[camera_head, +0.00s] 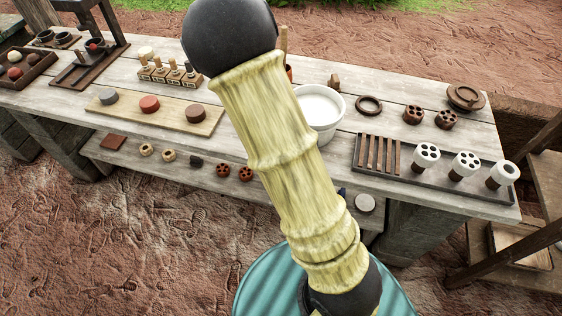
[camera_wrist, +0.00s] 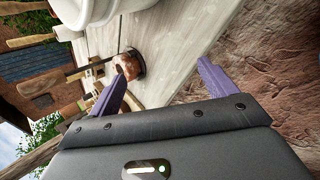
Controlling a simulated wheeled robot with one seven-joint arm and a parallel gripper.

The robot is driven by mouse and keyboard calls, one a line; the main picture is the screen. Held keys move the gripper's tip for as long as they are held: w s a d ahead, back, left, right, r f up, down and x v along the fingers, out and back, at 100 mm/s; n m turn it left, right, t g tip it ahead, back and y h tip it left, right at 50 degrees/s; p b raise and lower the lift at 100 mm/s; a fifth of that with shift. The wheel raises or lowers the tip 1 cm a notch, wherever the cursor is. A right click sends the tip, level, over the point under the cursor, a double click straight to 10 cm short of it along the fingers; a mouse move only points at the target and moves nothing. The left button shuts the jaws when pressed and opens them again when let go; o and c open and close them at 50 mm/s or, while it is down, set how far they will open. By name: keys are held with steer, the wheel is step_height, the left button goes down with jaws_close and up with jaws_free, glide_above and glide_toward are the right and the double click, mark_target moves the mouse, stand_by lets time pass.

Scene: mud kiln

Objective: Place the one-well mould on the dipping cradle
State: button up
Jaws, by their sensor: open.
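A white piece with a single large opening (camera_head: 497,183) looks like the one-well mould. It stands at the right end of a long dark tray (camera_head: 447,189). Two white pieces with several holes (camera_head: 427,154) (camera_head: 466,163) stand beside it. My arm hides the gripper in the head view.
The bucket is also at the top of the wrist view (camera_wrist: 84,10). Two brown holed moulds (camera_head: 412,115) (camera_head: 446,119) and a brown round piece (camera_head: 467,97) stand behind the tray. A board with round lumps (camera_head: 176,119) lies left. A lower shelf (camera_head: 202,172) holds small parts.

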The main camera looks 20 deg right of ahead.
steer(key=s+a+r+m+g+y, duration=0.1)
steer(key=s+r+m, duration=0.3)
steer(key=m, duration=0.5)
steer(key=s+a+r+m+g+y, duration=0.1)
steer(key=s+r+m+g, duration=0.3)
steer(key=s+m, duration=0.5)
steer(key=shift+a+r, duration=0.55)
steer(key=shift+r, duration=0.2)
steer(key=shift+d, duration=0.1)
